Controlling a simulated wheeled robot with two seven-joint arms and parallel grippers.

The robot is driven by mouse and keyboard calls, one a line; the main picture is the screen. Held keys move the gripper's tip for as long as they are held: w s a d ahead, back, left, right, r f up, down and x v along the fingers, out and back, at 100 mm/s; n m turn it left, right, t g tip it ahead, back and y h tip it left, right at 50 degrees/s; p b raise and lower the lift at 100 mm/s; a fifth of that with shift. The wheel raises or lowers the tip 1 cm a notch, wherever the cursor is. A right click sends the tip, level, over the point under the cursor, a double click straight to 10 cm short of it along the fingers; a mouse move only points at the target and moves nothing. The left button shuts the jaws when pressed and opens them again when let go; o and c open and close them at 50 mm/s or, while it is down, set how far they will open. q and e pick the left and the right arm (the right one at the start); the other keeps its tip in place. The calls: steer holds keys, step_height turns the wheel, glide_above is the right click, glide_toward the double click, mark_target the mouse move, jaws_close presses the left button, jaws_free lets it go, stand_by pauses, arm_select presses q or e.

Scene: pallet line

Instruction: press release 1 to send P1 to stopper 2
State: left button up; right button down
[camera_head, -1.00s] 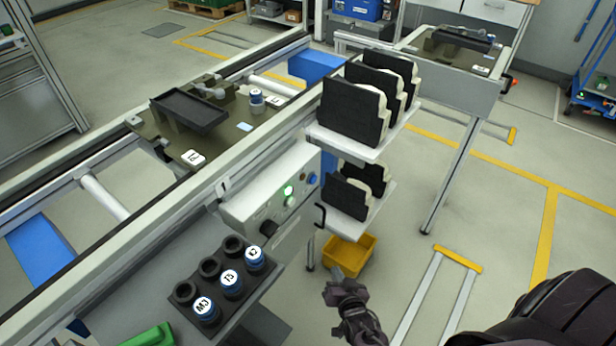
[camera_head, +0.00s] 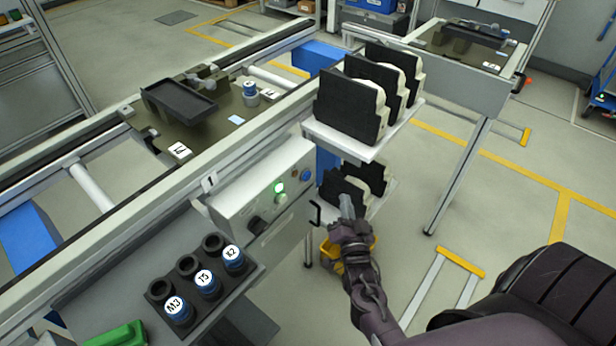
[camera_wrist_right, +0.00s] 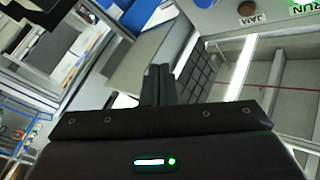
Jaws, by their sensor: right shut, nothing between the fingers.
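A pallet (camera_head: 205,135) sits on the conveyor at the left, carrying a black tray, a blue-and-white cylinder and a white label hard to read. A pale control box (camera_head: 232,202) is fixed to the conveyor's near side. My left gripper is out of view.
A rack shelf (camera_head: 360,143) with black-and-white parts stands right of the box. A yellow bin (camera_head: 330,258) is partly behind my right arm. A black holder (camera_head: 225,285) with labelled blue cylinders is at the front left. A second pallet (camera_head: 462,42) sits at the back right.

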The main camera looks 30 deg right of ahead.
mark_target(307, 177)
steer(key=w+a+b, duration=0.3)
steer(key=w, duration=0.5)
steer(key=shift+a, duration=0.2)
steer(key=shift+w+b, duration=0.2)
steer(key=shift+b, duration=0.1)
stand_by(1.7)
steer(key=shift+w+a, duration=0.15)
steer(key=shift+w, duration=0.1)
steer(key=shift+w+a, duration=0.2)
steer(key=shift+w, duration=0.25)
stand_by(0.7)
steer(key=shift+s, duration=0.15)
stand_by(0.4)
steer(key=shift+s+d, duration=0.35)
steer(key=shift+s, duration=0.3)
